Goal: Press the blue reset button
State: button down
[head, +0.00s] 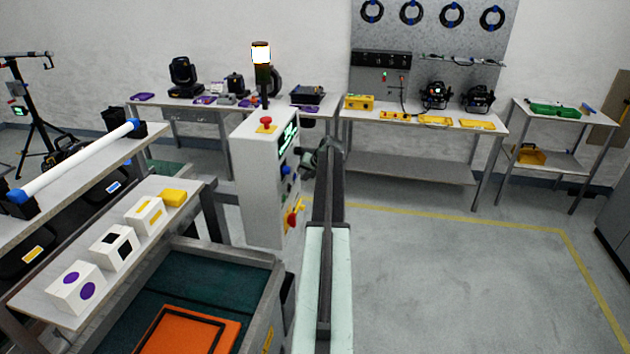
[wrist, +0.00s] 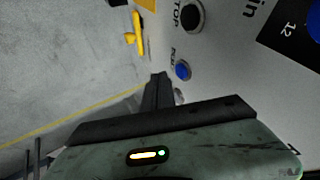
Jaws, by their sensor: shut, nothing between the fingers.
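The blue reset button (head: 286,170) is on the right-hand face of a pale control cabinet (head: 258,185) in the head view. In the wrist view the blue button (wrist: 183,70) shows beside partly legible lettering on the panel, clear of the fingers. My gripper (head: 311,158) is just right of the cabinet face in the head view. In the wrist view my gripper (wrist: 160,82) is shut and empty, its tips to the left of and slightly below the blue button. I see no clear contact with the button.
A black button (wrist: 192,15) under STOP lettering and a yellow handle (wrist: 137,35) are near the blue button. A red button (head: 266,121) tops the cabinet. A bin (head: 262,310) with an orange item stands in front. Floor at right is clear.

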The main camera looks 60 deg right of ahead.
jog(key=shift+w+a+r, duration=0.1)
jog(key=shift+w+a, duration=0.1)
jog(key=shift+w, duration=0.3)
jog(key=shift+w+a, duration=0.15)
jog(key=shift+w, duration=0.3)
jog(key=shift+w, duration=0.1)
jog(key=shift+w+a+r, duration=0.1)
jog(key=shift+w+a, duration=0.2)
jog(key=shift+w, duration=0.45)
jog(key=p, duration=0.8)
send_near(295, 176)
jog(key=s+d+r, duration=0.1)
jog(key=s+d, duration=0.1)
jog(key=s, duration=0.4)
jog(key=shift+w+a, duration=0.15)
jog(key=shift+a, duration=0.1)
